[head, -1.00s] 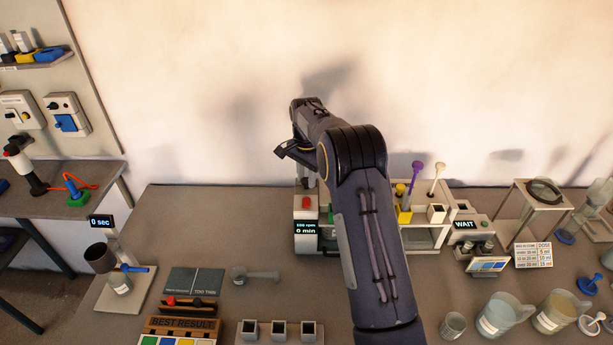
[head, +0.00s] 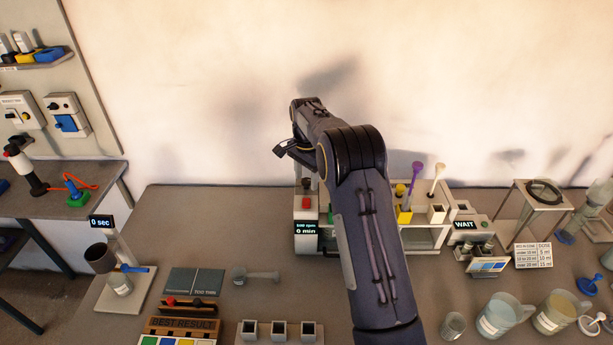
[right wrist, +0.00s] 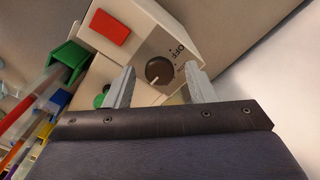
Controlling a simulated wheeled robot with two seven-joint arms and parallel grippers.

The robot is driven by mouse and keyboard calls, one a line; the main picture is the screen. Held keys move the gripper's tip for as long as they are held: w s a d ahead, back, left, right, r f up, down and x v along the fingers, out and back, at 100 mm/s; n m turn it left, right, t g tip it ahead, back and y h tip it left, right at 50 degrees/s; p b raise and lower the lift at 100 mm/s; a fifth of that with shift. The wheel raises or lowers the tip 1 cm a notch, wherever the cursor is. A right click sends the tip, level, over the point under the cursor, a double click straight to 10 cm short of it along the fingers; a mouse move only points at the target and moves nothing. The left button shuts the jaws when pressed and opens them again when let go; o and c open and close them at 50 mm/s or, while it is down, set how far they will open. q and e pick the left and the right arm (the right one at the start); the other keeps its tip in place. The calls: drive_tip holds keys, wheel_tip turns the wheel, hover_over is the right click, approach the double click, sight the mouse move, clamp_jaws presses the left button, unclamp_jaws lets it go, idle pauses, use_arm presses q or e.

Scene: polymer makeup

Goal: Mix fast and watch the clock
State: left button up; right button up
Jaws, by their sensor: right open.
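The stirrer (head: 306,212) stands at the back of the table with a red button (head: 305,203) and a small display (head: 306,229) reading "0 min" below an rpm line too small to read surely. In the right wrist view its dark round knob (right wrist: 159,71) shows beside the word OFF. My right gripper (right wrist: 160,80) is open, one finger on each side of the knob; I cannot tell whether they touch it. In the head view my right arm hides the stirrer's middle. A timer display (head: 101,221) reads "0 sec". A grey box (head: 465,225) reads "WAIT". My left gripper is not in view.
A rack holds a purple-topped stick (head: 416,168) and a pale one (head: 437,175) right of my arm. Beakers (head: 500,314) stand front right. Small square cups (head: 279,330) and a "BEST RESULT" board (head: 182,326) lie at the front. Bare table lies at left centre.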

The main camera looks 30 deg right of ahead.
sight(307, 180)
drive_tip(key=shift+r, duration=0.45)
wheel_tip(307, 180, up, 7)
drive_tip(key=shift+f+b, duration=0.1)
drive_tip(key=shift+b, duration=0.5)
